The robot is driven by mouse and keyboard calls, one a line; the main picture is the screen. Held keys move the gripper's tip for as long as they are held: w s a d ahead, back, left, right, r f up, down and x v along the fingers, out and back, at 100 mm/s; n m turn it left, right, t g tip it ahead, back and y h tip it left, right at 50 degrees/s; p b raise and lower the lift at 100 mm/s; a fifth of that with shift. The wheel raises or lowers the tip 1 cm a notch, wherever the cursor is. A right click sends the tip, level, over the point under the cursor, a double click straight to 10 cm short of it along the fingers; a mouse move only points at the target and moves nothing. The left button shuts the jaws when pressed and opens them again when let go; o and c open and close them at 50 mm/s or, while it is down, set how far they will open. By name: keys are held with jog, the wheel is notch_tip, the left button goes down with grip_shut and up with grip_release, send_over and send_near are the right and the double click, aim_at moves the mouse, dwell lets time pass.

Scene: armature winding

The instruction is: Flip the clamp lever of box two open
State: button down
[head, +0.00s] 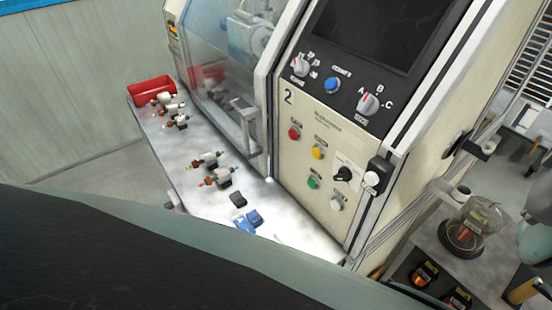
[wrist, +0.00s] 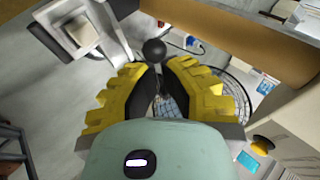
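Box two is the cream machine (head: 325,130) with a "2" on its front, in the head view. Its clear door (head: 225,60) is on the left, with a pale upright handle (head: 247,135). I cannot make out a clamp lever on it for certain. My gripper (wrist: 161,64) shows only in the wrist view, with yellow fingers and dark inner pads. The fingers are apart with a narrow gap. A black ball knob (wrist: 154,49) appears just beyond the fingertips. I cannot tell whether it belongs to the clamp lever, or whether the pads touch its stem.
A pale ledge (head: 215,150) before the machine carries a red bin (head: 150,90), several small wound parts and a blue item (head: 248,220). Control knobs and coloured buttons fill the machine's front. A side bench (head: 450,240) holds a glass-covered item. A wire basket (wrist: 232,95) lies beyond the right finger.

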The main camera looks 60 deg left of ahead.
jog(key=shift+w+a+g+b, duration=0.15)
jog(key=shift+w+g+b, duration=0.2)
jog(key=shift+g+b, duration=0.2)
dwell(2.0)
jog(key=shift+r, duration=0.2)
jog(key=shift+r+p, duration=0.65)
jog(key=shift+p, duration=0.1)
